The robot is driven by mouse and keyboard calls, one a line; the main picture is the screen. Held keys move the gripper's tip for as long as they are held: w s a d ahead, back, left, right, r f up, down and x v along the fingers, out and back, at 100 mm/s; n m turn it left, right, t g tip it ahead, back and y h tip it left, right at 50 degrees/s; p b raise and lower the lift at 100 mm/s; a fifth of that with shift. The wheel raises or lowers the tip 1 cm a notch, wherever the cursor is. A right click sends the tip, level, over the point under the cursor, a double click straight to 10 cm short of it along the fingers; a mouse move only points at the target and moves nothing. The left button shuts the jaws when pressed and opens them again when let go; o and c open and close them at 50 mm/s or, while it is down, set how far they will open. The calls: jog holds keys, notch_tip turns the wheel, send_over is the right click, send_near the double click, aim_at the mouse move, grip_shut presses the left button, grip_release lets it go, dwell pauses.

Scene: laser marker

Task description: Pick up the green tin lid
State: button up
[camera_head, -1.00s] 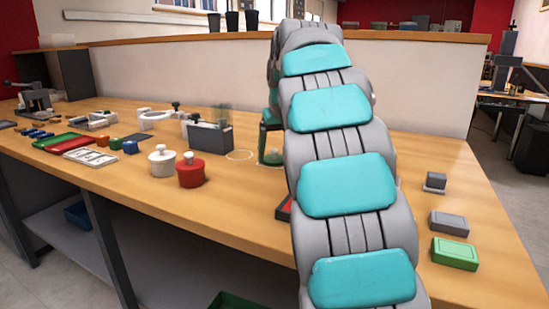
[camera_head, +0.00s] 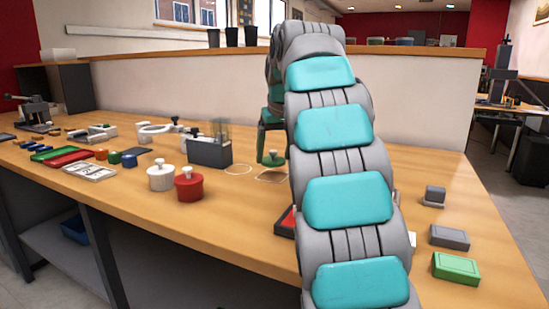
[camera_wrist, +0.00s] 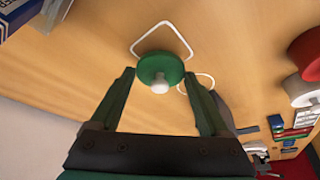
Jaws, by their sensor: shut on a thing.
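The green tin lid (camera_head: 271,161), a round disc with a pale knob, is held by my gripper (camera_head: 272,140) in the head view. It hangs a little above the table, over a pale square outline (camera_head: 273,178). In the wrist view the lid (camera_wrist: 160,68) lies between the two green fingers of my gripper (camera_wrist: 160,76), its knob toward the camera. The gripper is shut on the lid; the exact contact is hard to see. My arm hides part of the table to the right.
A white tin (camera_head: 160,180) and a red tin (camera_head: 188,190) stand to the left, near a dark grey box (camera_head: 208,153). A round outline (camera_head: 238,169) is on the table. Grey boxes (camera_head: 449,237) and a green box (camera_head: 456,267) lie at right.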

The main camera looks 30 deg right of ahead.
jog(key=s+b, duration=0.1)
jog(key=s, duration=0.4)
jog(key=s+a+r, duration=0.1)
jog(key=s, duration=0.4)
jog(key=s+a+b, duration=0.1)
jog(key=s, duration=0.5)
jog(key=shift+a+r+b, duration=0.1)
jog(key=shift+r+b, duration=0.15)
jog(key=shift+b, duration=0.05)
